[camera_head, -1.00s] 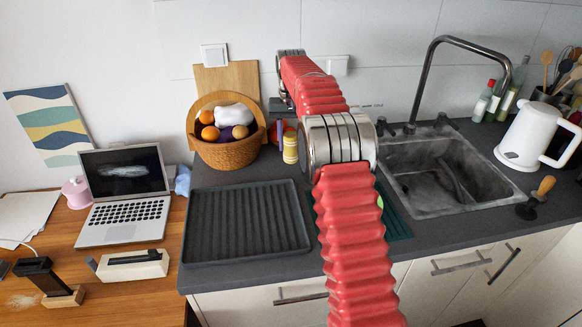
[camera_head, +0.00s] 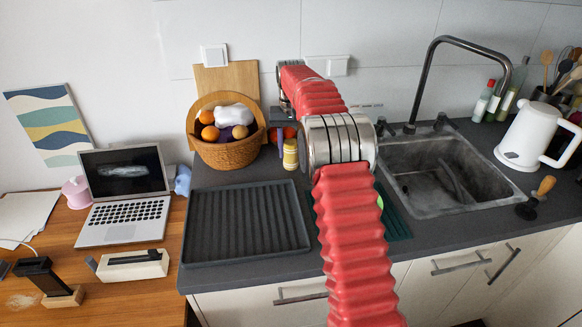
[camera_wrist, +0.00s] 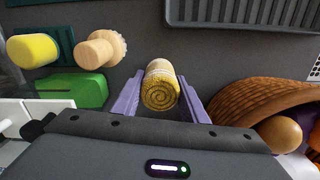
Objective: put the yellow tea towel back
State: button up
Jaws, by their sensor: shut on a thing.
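The yellow tea towel is a small rolled cylinder, its spiral end facing the wrist camera (camera_wrist: 160,92). In the head view the towel (camera_head: 290,155) is upright beside the right side of the wicker basket, over the dark counter. My gripper (camera_wrist: 160,84) is shut on it, with one purple finger on each side. In the head view my gripper (camera_head: 284,138) is partly hidden by my red arm. I cannot tell whether the towel touches the counter.
The wicker basket (camera_head: 228,152) of fruit is close beside my gripper. A black ribbed tray (camera_head: 246,222) lies in front. In the wrist view, a green block (camera_wrist: 72,90), a wooden brush (camera_wrist: 98,50) and a yellow cylinder (camera_wrist: 33,50) are to the left. The sink (camera_head: 450,175) is at right.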

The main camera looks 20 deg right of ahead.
jog(key=shift+f, duration=0.2)
jog(key=o, duration=1.1)
jog(key=shift+o, duration=0.7)
jog(key=shift+o, duration=1.1)
jog(key=shift+r, duration=0.1)
jog(key=shift+r, duration=4.85)
jog(key=shift+f, duration=0.1)
